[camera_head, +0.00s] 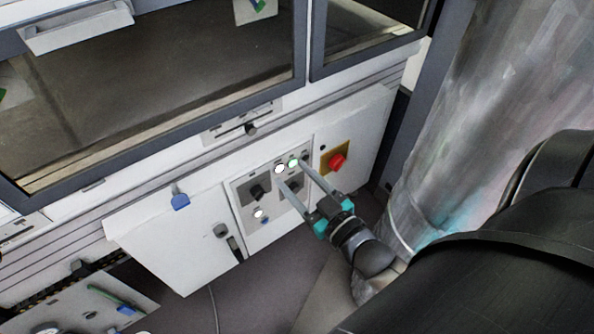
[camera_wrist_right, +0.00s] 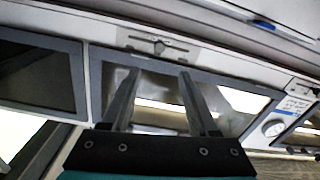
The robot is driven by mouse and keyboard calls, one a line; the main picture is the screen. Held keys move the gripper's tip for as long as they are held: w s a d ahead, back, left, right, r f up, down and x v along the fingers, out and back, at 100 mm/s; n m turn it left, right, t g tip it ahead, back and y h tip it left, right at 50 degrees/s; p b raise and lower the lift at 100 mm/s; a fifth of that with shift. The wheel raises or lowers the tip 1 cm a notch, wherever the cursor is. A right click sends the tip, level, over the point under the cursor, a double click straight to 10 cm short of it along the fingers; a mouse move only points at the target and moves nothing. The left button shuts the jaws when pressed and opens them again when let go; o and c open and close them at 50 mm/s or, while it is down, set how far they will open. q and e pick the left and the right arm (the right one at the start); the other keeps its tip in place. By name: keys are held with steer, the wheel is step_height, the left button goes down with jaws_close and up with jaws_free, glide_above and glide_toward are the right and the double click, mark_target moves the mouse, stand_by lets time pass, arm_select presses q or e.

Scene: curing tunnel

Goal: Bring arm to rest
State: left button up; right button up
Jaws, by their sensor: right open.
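My right gripper (camera_head: 293,174) is in the middle of the head view, in front of a grey control panel (camera_head: 247,217) on a white cabinet. Its two long grey fingers are apart with nothing between them. In the right wrist view the fingers (camera_wrist_right: 156,76) also stand apart and empty. I cannot tell whether the fingertips touch the panel. The panel carries black knobs (camera_head: 258,193) and lit white buttons (camera_head: 280,169); the fingers hide part of it. My left gripper is in neither view.
A red emergency button (camera_head: 337,162) on a yellow plate sits just right of the panel. A large dark-framed window (camera_head: 150,80) lies above. A grey cylindrical surface (camera_head: 470,110) stands close at right.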

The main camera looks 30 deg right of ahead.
stand_by(0.4)
steer(key=s+a+f+g, duration=0.1)
steer(key=s+f+g, duration=0.35)
steer(key=f, duration=0.95)
steer(key=s+a+f+g, duration=0.1)
steer(key=s+f+g, duration=0.4)
steer(key=f, duration=0.9)
steer(key=s+a+f+g, duration=0.1)
steer(key=s+f+g, duration=0.2)
steer(key=s+f, duration=0.3)
steer(key=s+f+g+h, duration=0.1)
steer(key=s+f+g, duration=0.3)
steer(key=s, duration=1.1)
step_height(320, 180, down, 3)
steer(key=shift+s+a+r, duration=0.1)
steer(key=shift+s+a, duration=0.3)
steer(key=shift+g, duration=0.25)
stand_by(1.9)
